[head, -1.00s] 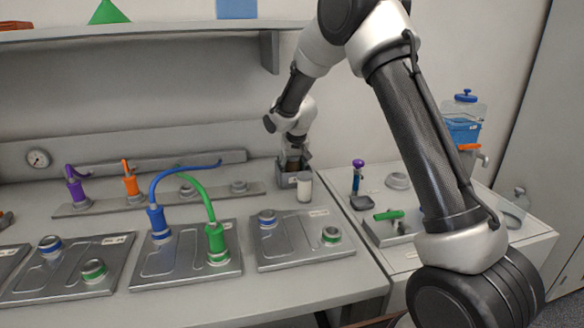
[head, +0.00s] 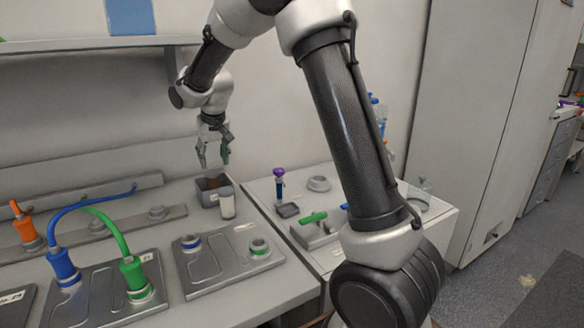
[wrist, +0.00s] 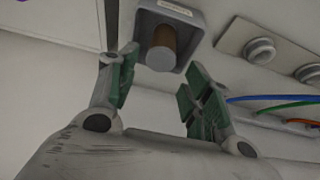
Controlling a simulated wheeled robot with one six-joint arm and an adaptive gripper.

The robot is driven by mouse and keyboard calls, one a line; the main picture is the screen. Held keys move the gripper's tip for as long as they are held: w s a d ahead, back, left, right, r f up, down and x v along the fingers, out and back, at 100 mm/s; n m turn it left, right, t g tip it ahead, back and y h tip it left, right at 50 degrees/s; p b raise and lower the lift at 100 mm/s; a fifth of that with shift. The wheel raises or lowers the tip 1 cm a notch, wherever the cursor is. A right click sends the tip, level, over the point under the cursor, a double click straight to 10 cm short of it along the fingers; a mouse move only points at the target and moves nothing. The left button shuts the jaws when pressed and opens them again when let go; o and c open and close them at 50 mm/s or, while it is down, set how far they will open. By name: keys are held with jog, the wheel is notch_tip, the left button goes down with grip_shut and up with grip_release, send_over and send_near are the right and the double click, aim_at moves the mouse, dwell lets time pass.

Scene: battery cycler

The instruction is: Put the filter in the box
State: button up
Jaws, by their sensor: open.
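The box (head: 208,198) is a small grey open container at the back right of the bench; it also shows at the top of the wrist view (wrist: 186,40). The filter (wrist: 163,40) is a brown cylinder with a pale end, and it stands inside the box. In the head view only a little brown (head: 213,183) shows over the box's rim. My gripper (head: 214,160) is open and empty above the box, apart from the filter. In the wrist view its green-padded fingers (wrist: 160,72) are spread wide.
A white cylinder (head: 227,205) stands against the front of the box. Plates with blue and green fittings (head: 225,262) fill the bench in front. A side table (head: 300,205) at right holds a purple-topped tool (head: 279,185) and a green-handled piece (head: 313,217).

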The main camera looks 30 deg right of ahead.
jog(key=s+d+r, duration=0.5)
jog(key=s, duration=0.3)
jog(key=s+d+r, duration=0.4)
jog(key=s, duration=0.4)
jog(key=s+d, duration=0.2)
jog(key=s, duration=1)
jog(key=s+d+f, duration=0.1)
jog(key=s+d, duration=0.2)
jog(key=s, duration=0.9)
jog(key=shift+s+d+f, duration=0.25)
jog(key=shift+d+f, duration=0.05)
